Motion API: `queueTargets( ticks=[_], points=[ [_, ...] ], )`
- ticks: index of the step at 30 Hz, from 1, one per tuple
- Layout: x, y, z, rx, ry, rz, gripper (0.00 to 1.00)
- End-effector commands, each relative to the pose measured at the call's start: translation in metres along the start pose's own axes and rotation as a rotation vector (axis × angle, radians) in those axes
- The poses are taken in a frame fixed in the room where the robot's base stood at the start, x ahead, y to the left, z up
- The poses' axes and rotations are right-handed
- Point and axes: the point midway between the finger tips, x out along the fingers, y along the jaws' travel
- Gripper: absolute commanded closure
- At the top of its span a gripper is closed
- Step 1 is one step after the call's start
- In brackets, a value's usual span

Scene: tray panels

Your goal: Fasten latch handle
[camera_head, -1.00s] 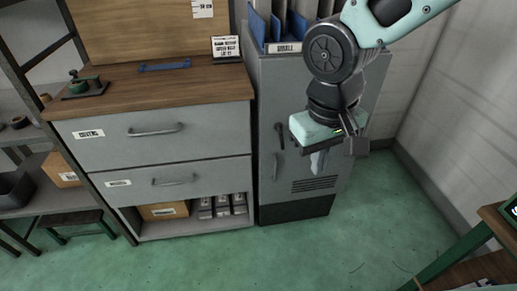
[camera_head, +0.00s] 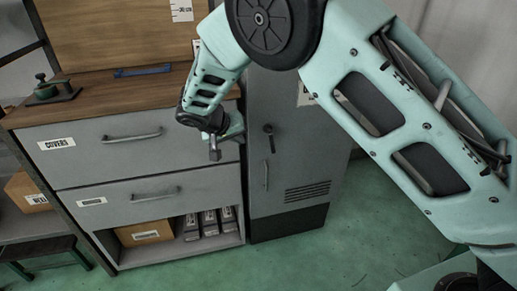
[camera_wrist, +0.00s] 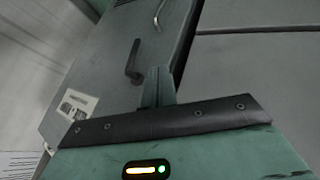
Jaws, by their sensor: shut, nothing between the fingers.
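The dark latch handle (camera_head: 269,138) is on the grey cabinet door (camera_head: 300,165), with its lever hanging roughly straight down from its pivot. It also shows in the wrist view (camera_wrist: 132,62), beyond my fingers. My gripper (camera_head: 215,150) is left of the latch handle in the head view, in front of the drawer unit. In the wrist view my gripper's fingers (camera_wrist: 158,87) are together and empty, apart from the latch handle. The cabinet's upper part is hidden behind my arm.
A grey bar handle (camera_head: 266,175) is on the same door below the latch. The drawer unit (camera_head: 90,160) stands to the left, with projecting handles (camera_head: 132,136) and an open lower shelf. Green floor (camera_head: 330,245) is clear in front.

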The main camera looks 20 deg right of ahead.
Motion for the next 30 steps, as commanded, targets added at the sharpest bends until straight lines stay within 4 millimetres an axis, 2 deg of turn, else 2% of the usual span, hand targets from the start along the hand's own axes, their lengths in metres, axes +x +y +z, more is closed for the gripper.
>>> queueTargets(
  ticks=[7, 11, 25, 30],
  points=[
    [0.001, 0.0, 0.001, -0.001, -0.003, 0.0, 1.0],
    [0.012, 0.001, 0.001, -0.001, -0.005, 0.002, 1.0],
    [0.103, 0.001, 0.002, -0.002, -0.006, 0.001, 1.0],
    [0.109, 0.025, -0.001, 0.001, -0.005, -0.001, 1.0]
  ],
)
